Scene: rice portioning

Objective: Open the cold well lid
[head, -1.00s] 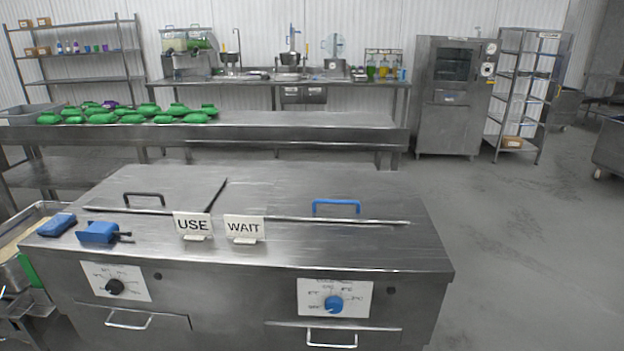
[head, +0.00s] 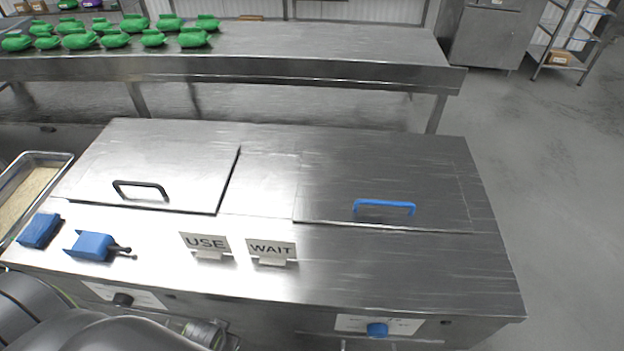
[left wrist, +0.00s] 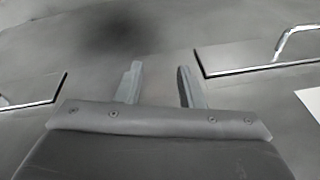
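The steel well unit has two closed lids on its top. The right lid (head: 385,180) carries a blue handle (head: 385,206), and the blue knob (head: 377,330) sits on the front below it. The left lid (head: 170,165) carries a black handle (head: 141,187), with a dark knob (head: 123,299) below it. My left arm enters the head view at the bottom left, in front of the unit. My left gripper (left wrist: 158,86) shows in the left wrist view with its two fingers apart and nothing between them. My right gripper is not in view.
USE (head: 206,243) and WAIT (head: 271,249) signs stand at the top's front middle. Two blue items, one a block (head: 40,230) and one with a dark stem (head: 94,246), lie at front left. Floor at right is clear.

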